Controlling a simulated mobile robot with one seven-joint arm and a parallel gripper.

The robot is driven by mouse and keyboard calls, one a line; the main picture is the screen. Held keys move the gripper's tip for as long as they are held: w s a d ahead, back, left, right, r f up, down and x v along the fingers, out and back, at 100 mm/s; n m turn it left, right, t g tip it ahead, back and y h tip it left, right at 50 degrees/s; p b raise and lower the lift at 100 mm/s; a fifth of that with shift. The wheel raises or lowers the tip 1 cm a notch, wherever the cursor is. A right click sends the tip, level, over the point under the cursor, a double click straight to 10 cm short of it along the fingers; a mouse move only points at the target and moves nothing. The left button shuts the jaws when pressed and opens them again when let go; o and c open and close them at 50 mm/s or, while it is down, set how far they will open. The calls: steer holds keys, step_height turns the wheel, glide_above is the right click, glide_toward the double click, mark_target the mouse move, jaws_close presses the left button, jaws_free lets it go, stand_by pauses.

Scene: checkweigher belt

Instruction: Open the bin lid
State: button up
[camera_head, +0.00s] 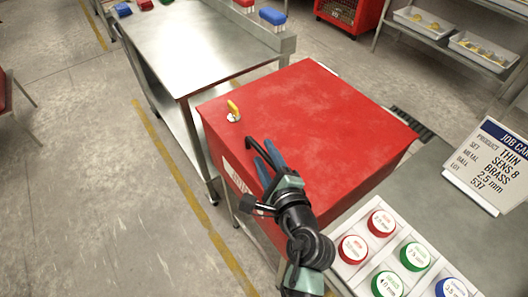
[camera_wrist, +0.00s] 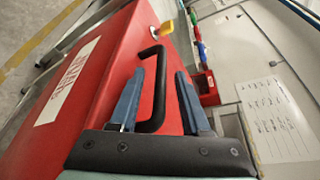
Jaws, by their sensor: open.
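The red bin (camera_head: 318,125) stands beside the steel table, and its flat lid looks shut. A black bar handle (camera_head: 250,146) sits at its left edge; in the wrist view the handle (camera_wrist: 159,85) shows as a bent bar on the red face. A yellow key-like latch (camera_head: 233,107) on a pale round base sits at the lid's corner; the yellow part (camera_wrist: 167,27) also shows in the wrist view. My gripper (camera_head: 266,162) is open at the handle. In the wrist view its blue fingers (camera_wrist: 160,95) lie either side of the handle bar; contact cannot be told.
A steel table (camera_head: 190,50) with red and blue blocks adjoins the bin. A tray of coloured round-capped pots (camera_head: 352,249) lies close to my arm, with a job card (camera_head: 490,165) at right. Open floor (camera_head: 80,180) lies to the left.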

steer(key=shift+w+a+f, duration=0.15)
steer(key=shift+w+a, duration=0.05)
steer(key=shift+w, duration=0.35)
jaws_close()
stand_by(1.1)
